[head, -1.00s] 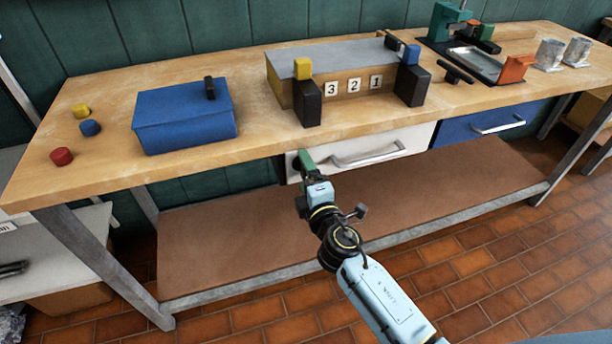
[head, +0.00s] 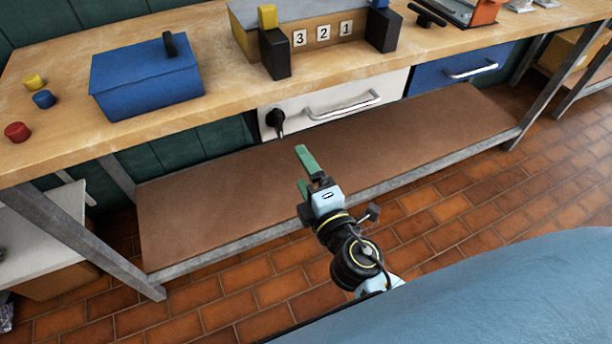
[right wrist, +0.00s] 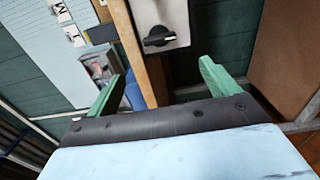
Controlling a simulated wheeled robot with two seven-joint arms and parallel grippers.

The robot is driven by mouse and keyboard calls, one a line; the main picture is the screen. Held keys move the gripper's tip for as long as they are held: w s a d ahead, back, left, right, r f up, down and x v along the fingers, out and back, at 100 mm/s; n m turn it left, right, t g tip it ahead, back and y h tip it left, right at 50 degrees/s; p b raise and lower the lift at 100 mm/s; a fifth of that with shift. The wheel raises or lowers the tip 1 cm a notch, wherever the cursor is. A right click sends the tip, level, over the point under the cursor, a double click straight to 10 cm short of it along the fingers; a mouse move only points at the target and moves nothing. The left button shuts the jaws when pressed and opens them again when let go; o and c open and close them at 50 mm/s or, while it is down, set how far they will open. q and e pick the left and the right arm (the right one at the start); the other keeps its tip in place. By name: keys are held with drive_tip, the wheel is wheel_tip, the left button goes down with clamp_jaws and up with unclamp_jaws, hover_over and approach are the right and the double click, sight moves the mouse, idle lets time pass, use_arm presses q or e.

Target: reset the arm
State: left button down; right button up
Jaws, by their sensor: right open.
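My right gripper (head: 302,169) has green fingers that stand apart, with nothing between them. In the head view it is in front of the bench, over the brown lower shelf in the picture, and clear of the white drawer. In the right wrist view the open fingers (right wrist: 160,70) spread on both sides, with a black knob (right wrist: 158,40) on a white panel beyond them. The black knob (head: 276,121) also shows at the left of the white drawer front (head: 336,101). My left gripper is in neither view.
The wooden bench (head: 225,105) holds a blue box (head: 145,80), yellow, blue and red pieces at the left, and a block numbered 3 2 1. A blue drawer (head: 462,68) is beside the white one. Brick floor (head: 470,225) is open in front.

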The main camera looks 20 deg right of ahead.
drive_tip(key=shift+s, duration=0.15)
idle(0.4)
drive_tip(key=s+d+f+m+g+h, duration=0.1)
drive_tip(key=s+d+f+m+g, duration=0.35)
drive_tip(key=f, duration=0.25)
drive_tip(key=s+d+f+m+g+h, duration=0.1)
drive_tip(key=s+d+f+m+g, duration=0.3)
drive_tip(key=f, duration=0.3)
drive_tip(key=s+d+f+m+g+h, duration=0.1)
drive_tip(key=s+d+f+m+g, duration=0.2)
drive_tip(key=f+m, duration=0.35)
use_arm(q)
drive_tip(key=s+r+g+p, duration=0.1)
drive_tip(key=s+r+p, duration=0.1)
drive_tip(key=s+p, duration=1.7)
drive_tip(key=p, duration=0.7)
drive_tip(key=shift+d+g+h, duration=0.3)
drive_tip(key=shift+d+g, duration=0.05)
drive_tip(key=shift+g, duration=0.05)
use_arm(e)
drive_tip(key=s+a+f+m+g+y, duration=0.1)
drive_tip(key=s+g, duration=0.4)
drive_tip(key=s, duration=1.9)
drive_tip(key=shift+s+a+f+y, duration=0.2)
drive_tip(key=shift+s+a+y, duration=0.2)
drive_tip(key=shift+a+y, duration=0.25)
